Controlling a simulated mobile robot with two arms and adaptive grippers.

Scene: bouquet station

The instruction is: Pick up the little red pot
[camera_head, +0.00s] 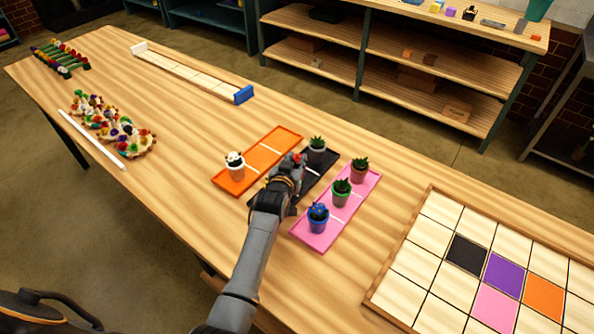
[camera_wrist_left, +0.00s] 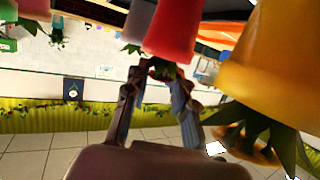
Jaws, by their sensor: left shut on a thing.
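My left gripper (camera_head: 291,170) is over the black tray (camera_head: 325,181) in the head view. In the left wrist view, which is upside down, its two fingers (camera_wrist_left: 158,78) are closed at the plant and rim end of the little red pot (camera_wrist_left: 176,30). The head view shows only a small red patch at the fingertips; the gripper hides the rest. I cannot tell whether the pot is clear of the tray. A yellow-orange pot (camera_wrist_left: 268,65) is close beside the gripper in the wrist view. My right gripper is not in view.
A grey pot (camera_head: 316,151) stands on the black tray's far end. A pink tray (camera_head: 318,241) with several potted plants lies right, an orange tray (camera_head: 270,150) with a white-flowered pot (camera_head: 235,166) left. A tiled board (camera_head: 428,268) lies at right. Wooden shelves (camera_head: 440,75) stand behind.

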